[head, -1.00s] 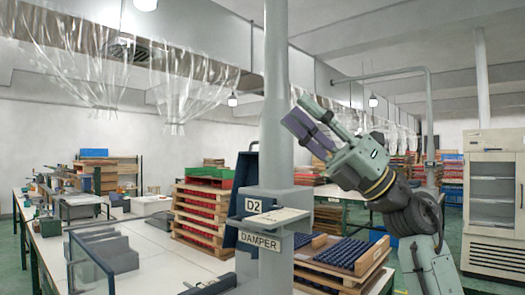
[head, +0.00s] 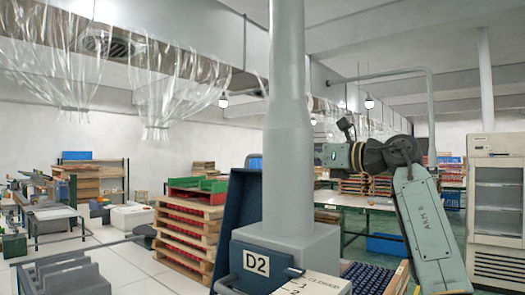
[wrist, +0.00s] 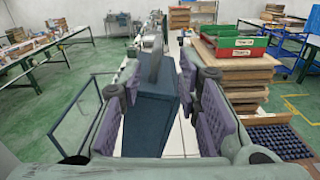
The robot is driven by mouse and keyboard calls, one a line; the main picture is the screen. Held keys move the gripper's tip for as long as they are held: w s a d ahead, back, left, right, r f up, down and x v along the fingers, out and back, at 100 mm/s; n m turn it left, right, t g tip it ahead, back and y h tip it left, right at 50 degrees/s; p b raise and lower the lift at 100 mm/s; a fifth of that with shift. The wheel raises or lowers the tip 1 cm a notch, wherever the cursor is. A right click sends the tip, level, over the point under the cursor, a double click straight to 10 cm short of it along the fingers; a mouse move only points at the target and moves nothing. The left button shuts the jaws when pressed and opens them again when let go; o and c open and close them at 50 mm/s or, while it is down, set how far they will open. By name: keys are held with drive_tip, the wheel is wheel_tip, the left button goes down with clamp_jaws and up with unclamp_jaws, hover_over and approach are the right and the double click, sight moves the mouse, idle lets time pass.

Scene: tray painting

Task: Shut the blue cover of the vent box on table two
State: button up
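The vent box (head: 300,246) is grey, with a D2 plate on its front and a round grey duct (head: 288,130) rising from its top. Its blue cover (head: 236,205) stands open and steeply tilted at the box's left side. In the wrist view a dark blue surface (wrist: 150,122), seemingly the cover, lies ahead between the fingers. My gripper (wrist: 152,85) is open, with purple pads apart on either side of it; contact cannot be told. In the head view my arm reaches left behind the duct, and the fingers are hidden.
Stacked wooden trays (head: 187,228) with green and red crates stand close behind the cover. A tray of dark blue pieces (head: 372,278) is right of the box. A metal frame (wrist: 75,118) stands at left in the wrist view.

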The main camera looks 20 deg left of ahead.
sight(250, 156)
drive_tip(key=p+x, duration=0.3)
drive_tip(key=x, duration=0.7)
drive_tip(key=shift+s, duration=0.15)
drive_tip(key=shift+a, duration=0.5)
clamp_jaws()
